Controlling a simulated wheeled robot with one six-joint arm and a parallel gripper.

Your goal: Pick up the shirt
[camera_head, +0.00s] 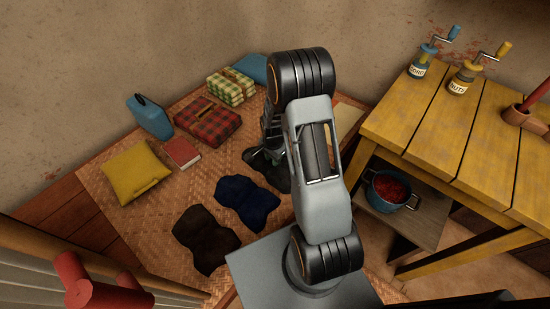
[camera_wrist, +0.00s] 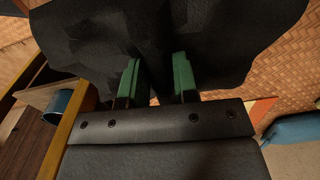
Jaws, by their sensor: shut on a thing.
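A black shirt (camera_wrist: 225,45) fills the top of the wrist view, with its cloth folded around the green fingertips. My gripper (camera_wrist: 157,66) is shut on it. The head view shows my gripper (camera_head: 272,135) low over the mat, partly hidden by my arm. Part of the black shirt (camera_head: 257,160) shows under it there; the rest is hidden behind my arm. I cannot tell whether the shirt still touches the mat.
A yellow table (camera_head: 450,130) stands right, with a blue pot (camera_head: 390,191) beneath.

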